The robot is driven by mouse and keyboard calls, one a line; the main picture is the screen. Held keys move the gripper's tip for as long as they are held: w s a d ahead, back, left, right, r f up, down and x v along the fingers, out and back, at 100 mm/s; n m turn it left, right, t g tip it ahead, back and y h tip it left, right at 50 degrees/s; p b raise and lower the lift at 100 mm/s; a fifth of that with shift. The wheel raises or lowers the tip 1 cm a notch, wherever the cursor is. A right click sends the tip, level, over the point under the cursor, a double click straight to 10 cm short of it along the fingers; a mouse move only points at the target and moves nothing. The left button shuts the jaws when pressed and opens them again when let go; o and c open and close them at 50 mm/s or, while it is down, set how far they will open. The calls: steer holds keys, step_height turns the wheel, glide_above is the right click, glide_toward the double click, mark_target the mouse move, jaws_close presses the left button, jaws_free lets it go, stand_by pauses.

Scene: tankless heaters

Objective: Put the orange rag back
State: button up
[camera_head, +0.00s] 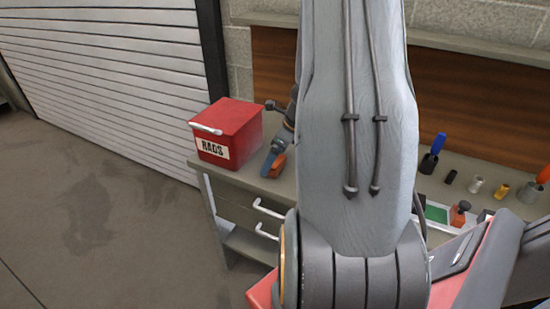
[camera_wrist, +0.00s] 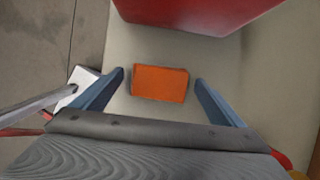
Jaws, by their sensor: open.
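The orange rag (camera_wrist: 160,83) lies on the workbench, seen in the wrist view as a flat folded block between my fingers. In the head view the rag (camera_head: 277,167) shows partly, just beside my gripper (camera_head: 270,160). In the wrist view my gripper (camera_wrist: 160,86) is open, with one blue finger on each side of the rag and a gap on both sides. A red box labelled "RAGS" (camera_head: 240,125) stands on the bench's left end, its lid closed with a white handle. The red box (camera_wrist: 190,12) also shows at the top of the wrist view, just beyond the rag.
The workbench (camera_head: 199,165) has drawers with white handles (camera_head: 266,209) below. My arm hides its middle. On the right are a blue-handled tool (camera_head: 438,144), small cylinders (camera_head: 476,185) and a green-lined tray (camera_head: 436,213). Open floor (camera_head: 100,220) lies left.

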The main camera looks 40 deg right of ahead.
steer(key=v, duration=1.2)
steer(key=shift+b, duration=0.45)
steer(key=s+a+n+g+h, duration=0.1)
steer(key=s+a+n, duration=0.1)
steer(key=a+n, duration=1.3)
steer(key=s+a+n+g, duration=0.1)
steer(key=s+a+n, duration=0.1)
steer(key=a+n, duration=1.3)
steer(key=shift+s+a+f+n+g+h, duration=0.2)
steer(key=shift+s+f+n+g+h, duration=0.15)
steer(key=shift+n, duration=0.45)
steer(key=shift+f+b, duration=0.8)
steer(key=shift+f, duration=0.1)
